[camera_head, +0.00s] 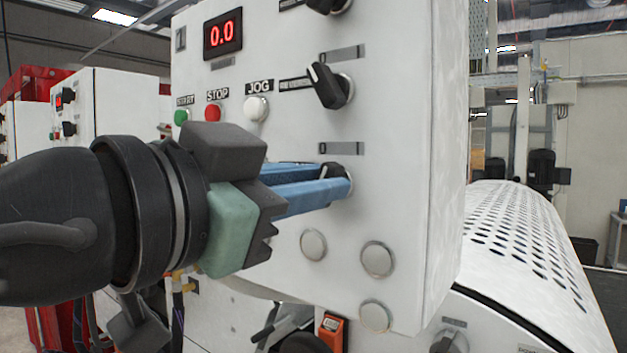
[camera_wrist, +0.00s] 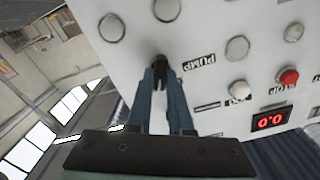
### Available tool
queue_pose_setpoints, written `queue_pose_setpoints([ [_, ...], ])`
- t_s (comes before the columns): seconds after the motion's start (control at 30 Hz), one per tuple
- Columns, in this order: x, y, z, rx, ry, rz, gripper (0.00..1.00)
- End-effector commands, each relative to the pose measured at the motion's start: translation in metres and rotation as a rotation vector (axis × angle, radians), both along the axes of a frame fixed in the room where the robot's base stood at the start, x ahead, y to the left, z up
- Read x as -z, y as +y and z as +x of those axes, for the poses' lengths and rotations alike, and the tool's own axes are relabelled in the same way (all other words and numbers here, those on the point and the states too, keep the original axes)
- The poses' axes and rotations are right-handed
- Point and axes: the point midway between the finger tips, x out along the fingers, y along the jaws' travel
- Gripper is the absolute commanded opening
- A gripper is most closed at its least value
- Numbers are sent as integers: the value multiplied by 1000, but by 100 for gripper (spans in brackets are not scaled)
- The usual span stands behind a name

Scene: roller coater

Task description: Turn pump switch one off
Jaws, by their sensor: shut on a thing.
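The pump switch is a black rotary knob (camera_head: 334,171) on the white control panel (camera_head: 400,130), below two similar knobs. My gripper (camera_head: 338,186) reaches in from the left with its two blue fingers at this knob. In the wrist view the fingertips (camera_wrist: 160,76) are closed around the black knob (camera_wrist: 160,62), one on each side, and the word PUMP (camera_wrist: 199,62) is printed beside it. The fingers hide much of the knob, so I cannot tell exactly where it points.
Above are another black knob (camera_head: 328,86), a green start button (camera_head: 181,117), a red stop button (camera_head: 213,112), a white jog button (camera_head: 256,108) and a display (camera_head: 223,34) reading 0.0. Round blank caps (camera_head: 377,258) sit below. A perforated cover (camera_head: 530,250) stands at the right.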

Motion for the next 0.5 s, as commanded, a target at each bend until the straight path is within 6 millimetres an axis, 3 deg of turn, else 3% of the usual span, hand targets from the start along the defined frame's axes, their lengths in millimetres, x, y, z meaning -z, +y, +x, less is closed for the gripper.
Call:
queue_pose_setpoints([
  [0.5,-2,1,2,0,263,-364,0],
])
